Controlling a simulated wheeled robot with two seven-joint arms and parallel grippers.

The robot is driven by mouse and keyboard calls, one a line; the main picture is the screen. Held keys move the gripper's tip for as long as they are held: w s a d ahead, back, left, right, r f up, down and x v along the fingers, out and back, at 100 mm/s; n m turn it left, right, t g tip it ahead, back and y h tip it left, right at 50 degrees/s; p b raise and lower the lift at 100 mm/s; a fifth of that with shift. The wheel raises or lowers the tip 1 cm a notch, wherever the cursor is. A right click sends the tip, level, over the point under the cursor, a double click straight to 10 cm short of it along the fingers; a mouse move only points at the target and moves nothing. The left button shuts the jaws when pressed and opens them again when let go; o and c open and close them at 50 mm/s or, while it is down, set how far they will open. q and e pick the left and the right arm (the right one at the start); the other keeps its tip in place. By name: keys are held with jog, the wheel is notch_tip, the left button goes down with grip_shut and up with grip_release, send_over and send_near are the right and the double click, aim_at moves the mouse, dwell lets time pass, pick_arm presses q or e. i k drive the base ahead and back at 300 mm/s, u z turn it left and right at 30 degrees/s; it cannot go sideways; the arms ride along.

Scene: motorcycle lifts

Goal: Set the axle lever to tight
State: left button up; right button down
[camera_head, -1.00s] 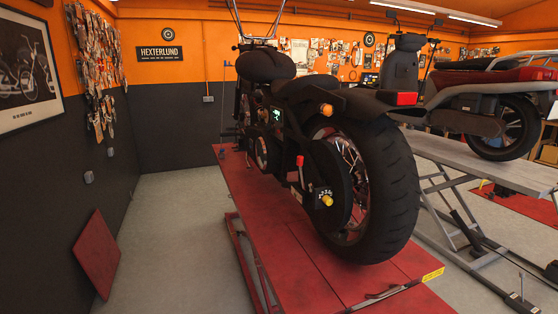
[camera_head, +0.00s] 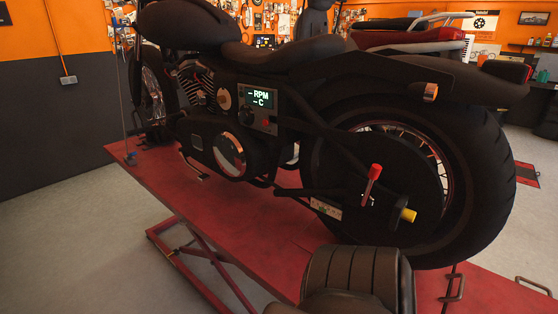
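The axle lever (camera_head: 372,180) has a red grip and stands up, tilted slightly right, on the dark cover at the rear wheel's hub. A small marked plate sits at its base, with markings too small to read. A yellow axle end (camera_head: 408,215) sticks out just right of and below it. The black motorcycle (camera_head: 330,130) stands on a red lift, its rear wheel (camera_head: 485,170) at the right. Neither of my grippers is in view, and nothing touches the lever.
A small display (camera_head: 258,95) on the motorcycle's side reads RPM and C. The red lift platform (camera_head: 235,218) runs below the motorcycle, with metal loops at its right end. Grey floor (camera_head: 80,230) is clear at the left. Another motorcycle (camera_head: 410,35) stands behind.

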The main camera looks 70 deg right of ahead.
aim_at(375, 169)
jog(key=i, duration=1.05)
jog(key=z, duration=0.8)
jog(key=i, duration=1.45)
jog(key=z, duration=2.75)
